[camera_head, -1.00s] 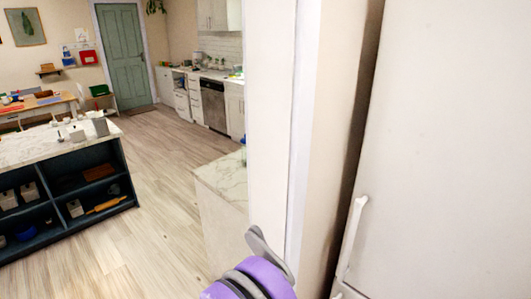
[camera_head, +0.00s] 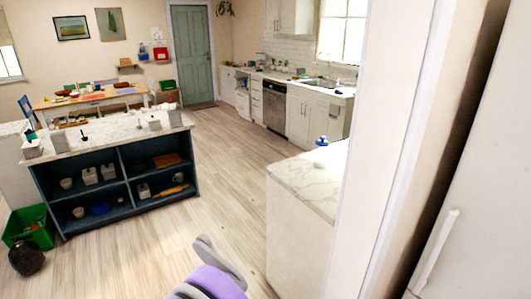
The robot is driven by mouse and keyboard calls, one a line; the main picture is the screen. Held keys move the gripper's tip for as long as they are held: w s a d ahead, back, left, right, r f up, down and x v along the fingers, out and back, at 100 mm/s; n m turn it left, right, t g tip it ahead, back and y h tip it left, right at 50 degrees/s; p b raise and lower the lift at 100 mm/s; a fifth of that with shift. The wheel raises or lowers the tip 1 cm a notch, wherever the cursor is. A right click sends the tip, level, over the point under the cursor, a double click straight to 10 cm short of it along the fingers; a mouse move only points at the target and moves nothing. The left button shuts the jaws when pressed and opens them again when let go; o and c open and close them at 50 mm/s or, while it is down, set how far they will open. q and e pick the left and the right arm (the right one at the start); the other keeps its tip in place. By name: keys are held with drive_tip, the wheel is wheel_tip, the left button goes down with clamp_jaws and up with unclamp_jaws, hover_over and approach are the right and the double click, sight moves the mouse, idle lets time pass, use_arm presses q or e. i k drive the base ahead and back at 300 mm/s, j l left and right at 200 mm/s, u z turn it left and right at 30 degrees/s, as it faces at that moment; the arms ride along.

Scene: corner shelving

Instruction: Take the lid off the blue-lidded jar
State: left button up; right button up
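A small blue-topped thing (camera_head: 321,141), probably the blue-lidded jar, stands on the marble counter (camera_head: 310,182) right of centre. It is too small to make out its lid clearly. A purple and grey part of one of my arms shows at the bottom centre, well short of the counter. I cannot tell which arm it is. Neither gripper can be made out.
A dark blue shelf island (camera_head: 131,209) with a marble top stands at left, holding several small containers. A green crate (camera_head: 42,237) is at its left end. A pale wall panel (camera_head: 385,130) and white fridge (camera_head: 480,200) block the right. The wooden floor (camera_head: 225,165) between is clear.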

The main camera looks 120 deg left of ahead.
sight(322, 142)
drive_tip(key=u, duration=3.7)
drive_tip(key=i+j+z, duration=0.1)
drive_tip(key=z, duration=0.85)
drive_tip(key=i+j+z, duration=0.15)
drive_tip(key=j+z, duration=1.1)
drive_tip(key=j, duration=1.55)
drive_tip(key=k+j+z, duration=0.1)
drive_tip(key=j, duration=0.6)
drive_tip(key=k+j, duration=0.1)
drive_tip(key=j, duration=0.65)
drive_tip(key=z, duration=0.05)
